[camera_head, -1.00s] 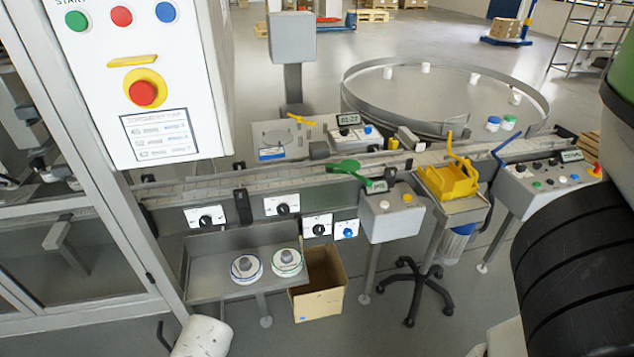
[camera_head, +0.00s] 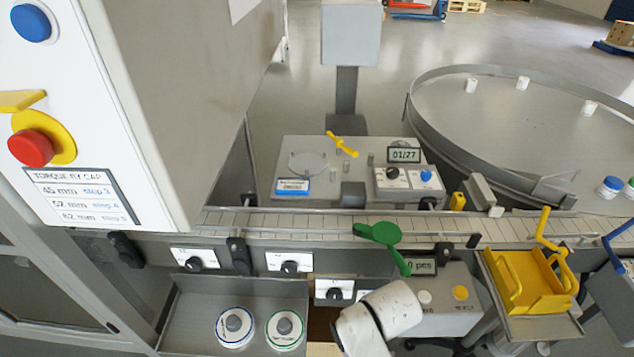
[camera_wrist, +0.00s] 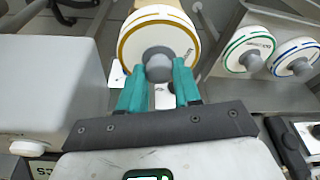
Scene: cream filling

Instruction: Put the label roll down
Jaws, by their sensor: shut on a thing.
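A white label roll with a gold ring (camera_wrist: 150,28) shows in the wrist view. My gripper (camera_wrist: 159,72) has its teal fingers shut on the roll's grey hub. The roll is held beside the steel tray (camera_head: 180,305), to the left of it in the wrist view. A blue-ringed label roll (camera_head: 235,343) and a green-ringed label roll (camera_head: 284,344) lie side by side in the tray. They also show in the wrist view, green (camera_wrist: 236,55) and blue (camera_wrist: 284,66). In the head view the held roll and my gripper cannot be made out.
The conveyor (camera_head: 320,224) runs behind the tray, with a green lever (camera_head: 380,234) above its front side. A grey control box (camera_head: 440,300) stands right of my arm, and a yellow holder (camera_head: 530,285) beyond it. The tray has bare room left of the rolls.

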